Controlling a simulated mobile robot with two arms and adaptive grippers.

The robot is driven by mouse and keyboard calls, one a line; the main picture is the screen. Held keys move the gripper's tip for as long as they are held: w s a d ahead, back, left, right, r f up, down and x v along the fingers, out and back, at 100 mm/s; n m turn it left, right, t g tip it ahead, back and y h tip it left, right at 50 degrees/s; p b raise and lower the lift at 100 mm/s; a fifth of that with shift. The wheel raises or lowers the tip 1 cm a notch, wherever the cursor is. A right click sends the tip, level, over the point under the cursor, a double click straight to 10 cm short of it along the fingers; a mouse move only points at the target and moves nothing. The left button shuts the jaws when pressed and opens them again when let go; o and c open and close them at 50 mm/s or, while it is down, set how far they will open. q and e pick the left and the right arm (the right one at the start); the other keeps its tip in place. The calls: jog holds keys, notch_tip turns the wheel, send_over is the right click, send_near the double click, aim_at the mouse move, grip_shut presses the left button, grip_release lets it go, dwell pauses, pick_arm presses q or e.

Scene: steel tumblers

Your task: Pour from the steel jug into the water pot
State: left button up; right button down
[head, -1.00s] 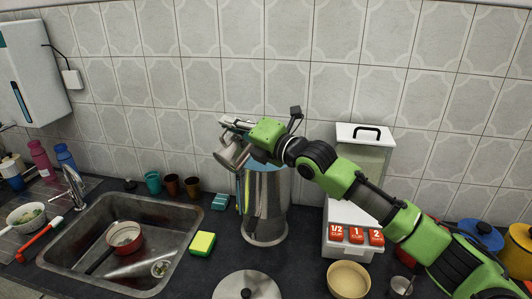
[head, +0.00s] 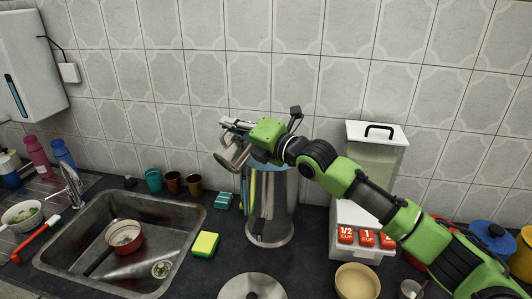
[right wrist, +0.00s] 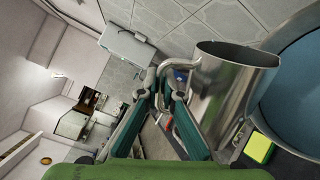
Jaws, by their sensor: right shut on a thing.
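The steel jug (head: 231,160) is held tilted in the air at the upper left of the tall steel water pot (head: 268,215), near its rim. My right gripper (head: 237,126) is shut on the jug's handle. In the right wrist view the jug (right wrist: 222,92) hangs beside the fingers (right wrist: 166,78), its handle between them, and the pot's wide mouth (right wrist: 292,92) is at the right. The pot stands upright on the dark counter, its mouth partly hidden by my gripper in the head view. No liquid stream shows. My left gripper is not in view.
A sink (head: 186,240) with a red pan (head: 124,237) lies left. A yellow sponge (head: 205,244) is between sink and pot. A steel lid (head: 268,287) and beige bowl (head: 356,281) lie in front. A white-lidded dispenser (head: 374,165) stands right, under my arm. Tiled wall behind.

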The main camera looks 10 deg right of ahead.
aim_at(225, 156)
jog(key=s+n, duration=0.1)
jog(key=s+r+n, duration=0.1)
jog(key=s+n, duration=0.1)
jog(key=s, duration=0.1)
jog(key=shift+a+r+n, duration=0.25)
jog(key=shift+a+n, duration=0.05)
jog(key=shift+a, duration=0.05)
jog(key=shift+w+f+n, duration=0.2)
jog(key=shift+f+n, duration=0.2)
jog(key=shift+f, duration=0.1)
jog(key=shift+w+a+f, duration=0.1)
jog(key=shift+a+f, duration=0.05)
jog(key=shift+a, duration=0.2)
jog(key=shift+s+a+f+n, duration=0.2)
jog(key=shift+n, duration=0.2)
pick_arm(q)
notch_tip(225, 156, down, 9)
jog(key=b, duration=0.9)
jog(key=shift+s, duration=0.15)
pick_arm(e)
jog(key=s+a+f+n, duration=0.2)
jog(key=f+n, duration=0.1)
jog(key=f, duration=0.4)
jog(key=s+a+f+n, duration=0.2)
jog(key=f+n, duration=0.2)
jog(key=f, duration=0.3)
jog(key=shift+s+f, duration=0.15)
jog(key=shift+s, duration=0.25)
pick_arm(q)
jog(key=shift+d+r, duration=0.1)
